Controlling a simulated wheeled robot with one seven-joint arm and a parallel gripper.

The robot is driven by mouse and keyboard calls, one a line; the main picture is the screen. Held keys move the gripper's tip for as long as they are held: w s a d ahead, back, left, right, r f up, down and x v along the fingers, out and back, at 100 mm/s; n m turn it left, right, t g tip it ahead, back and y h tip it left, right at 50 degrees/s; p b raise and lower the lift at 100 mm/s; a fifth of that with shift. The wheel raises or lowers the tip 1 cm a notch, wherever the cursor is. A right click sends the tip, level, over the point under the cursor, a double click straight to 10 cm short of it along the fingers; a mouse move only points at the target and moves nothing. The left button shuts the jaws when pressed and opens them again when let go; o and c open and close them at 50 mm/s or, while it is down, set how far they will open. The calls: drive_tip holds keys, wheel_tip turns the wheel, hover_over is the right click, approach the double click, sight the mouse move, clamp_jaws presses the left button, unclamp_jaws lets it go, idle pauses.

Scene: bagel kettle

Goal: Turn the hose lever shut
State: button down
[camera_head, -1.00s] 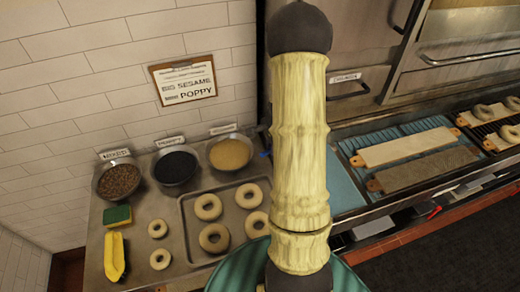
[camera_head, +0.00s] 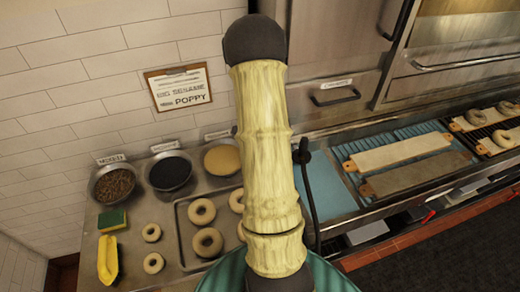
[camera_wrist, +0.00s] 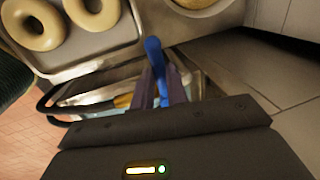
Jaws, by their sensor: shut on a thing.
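The hose lever (camera_wrist: 153,50) is a blue handle in the upper middle of the wrist view. My gripper (camera_wrist: 160,82) is shut on it, with a dark finger on each side. A black hose (camera_wrist: 62,98) curves at the left of the wrist view. A black hose (camera_head: 309,190) also shows in the head view, hanging just right of my arm over the blue-lined sink. My gripper and the lever are hidden behind my arm in the head view.
A tray (camera_head: 184,232) of bagels and topping bowls (camera_head: 170,170) stand on the steel counter left of my arm. A yellow-green sponge (camera_head: 112,220) lies at its left. Tray bagels (camera_wrist: 95,15) are close in the wrist view.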

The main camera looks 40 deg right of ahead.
drive_tip(key=shift+r, duration=0.1)
drive_tip(key=c, duration=1.4)
unclamp_jaws()
drive_tip(key=s+r, duration=0.1)
drive_tip(key=r, duration=0.4)
drive_tip(key=s+a+r, duration=0.1)
drive_tip(key=r, duration=0.5)
drive_tip(key=s+r+b, duration=0.1)
drive_tip(key=r, duration=0.5)
drive_tip(key=shift+a, duration=0.2)
